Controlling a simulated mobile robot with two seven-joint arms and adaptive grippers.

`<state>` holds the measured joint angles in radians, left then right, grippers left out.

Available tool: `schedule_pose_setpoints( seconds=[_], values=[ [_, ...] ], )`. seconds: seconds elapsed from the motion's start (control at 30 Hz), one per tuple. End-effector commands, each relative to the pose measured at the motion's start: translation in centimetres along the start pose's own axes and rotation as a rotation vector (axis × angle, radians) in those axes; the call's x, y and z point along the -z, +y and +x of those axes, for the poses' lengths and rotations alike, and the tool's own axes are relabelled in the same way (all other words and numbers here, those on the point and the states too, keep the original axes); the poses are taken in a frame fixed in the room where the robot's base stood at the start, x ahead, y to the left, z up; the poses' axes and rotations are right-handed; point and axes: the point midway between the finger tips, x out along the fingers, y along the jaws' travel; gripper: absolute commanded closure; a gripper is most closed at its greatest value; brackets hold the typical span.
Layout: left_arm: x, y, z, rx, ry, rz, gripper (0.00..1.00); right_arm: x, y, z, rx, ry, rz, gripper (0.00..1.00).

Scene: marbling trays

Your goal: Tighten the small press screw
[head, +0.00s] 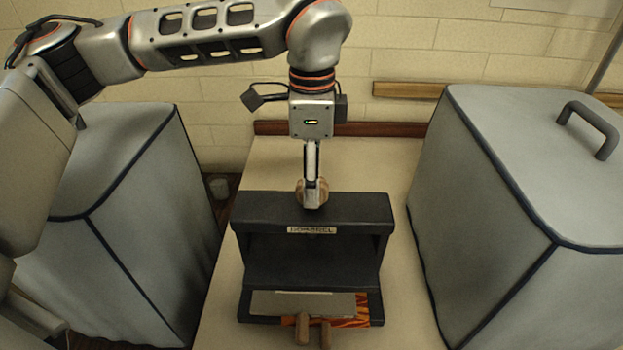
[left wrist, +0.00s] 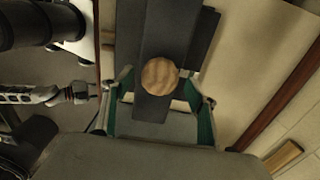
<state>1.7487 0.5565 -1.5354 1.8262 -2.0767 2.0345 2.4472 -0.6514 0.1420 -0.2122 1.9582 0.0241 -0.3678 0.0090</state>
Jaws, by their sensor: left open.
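The small press (head: 258,262) is a dark frame with a labelled top beam, standing on the table. Its screw has a round wooden knob (head: 325,190) above the middle of the beam. In the left wrist view the knob (left wrist: 160,76) appears as a pale wooden disc over the dark beam (left wrist: 172,30). My left gripper (head: 312,198) points straight down at the knob and partly hides it. In the left wrist view its green-padded fingers (left wrist: 160,108) are spread wide, to either side of the beam. I cannot tell whether they touch the knob.
A grey plate (head: 275,303) and an orange patterned piece (head: 352,311) lie low in the press, with two wooden handles (head: 302,330) in front. Large grey covered boxes flank the table, left (head: 150,220) and right (head: 490,210). The table (head: 385,160) is clear behind the press.

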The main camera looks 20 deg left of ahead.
Motion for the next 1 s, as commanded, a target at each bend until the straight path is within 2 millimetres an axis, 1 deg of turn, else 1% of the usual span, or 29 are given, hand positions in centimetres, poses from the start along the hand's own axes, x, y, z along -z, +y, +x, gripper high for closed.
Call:
schedule_pose_setpoints(
  seconds=[0.1, 0.2, 0.43, 0.47, 0.5, 0.57, 0.6, 0.87, 1.0],
  values=[
    [-0.03, 0.05, 0.97, -0.002, 0.000, -0.001, 0.42, 0.16, 0.04, -0.07, 0.000, 0.001, 0.000, 0.66],
    [-0.01, 0.04, 1.37, -0.001, 0.000, 0.000, 0.42, 0.24, 0.05, -0.08, -0.001, 0.002, 0.000, 0.66],
    [-0.01, 0.02, 1.44, 0.000, 0.000, -0.001, 0.42, 0.55, 0.10, -0.05, -0.002, 0.008, 0.000, 0.66],
    [-0.02, 0.02, 1.44, 0.000, 0.000, -0.001, 0.45, 0.60, 0.11, -0.04, -0.002, 0.008, 0.001, 0.66],
    [-0.02, 0.02, 1.43, 0.000, 0.000, -0.001, 0.55, 0.65, 0.11, -0.04, -0.002, 0.009, 0.001, 0.66],
    [-0.02, 0.02, 1.43, 0.000, 0.000, -0.001, 0.71, 0.70, 0.10, -0.03, -0.002, 0.010, 0.002, 0.66],
    [-0.02, 0.03, 1.43, 0.000, 0.000, -0.001, 0.81, 0.72, 0.09, -0.03, -0.002, 0.010, 0.002, 0.66],
    [-0.02, 0.03, 1.43, -0.001, 0.000, 0.007, 0.81, 0.66, 0.05, 0.01, -0.002, 0.010, 0.003, 0.66],
    [-0.01, 0.02, 1.45, 0.000, 0.000, 0.041, 0.81, 0.44, 0.01, 0.13, -0.002, 0.009, 0.003, 0.66]
  ],
)
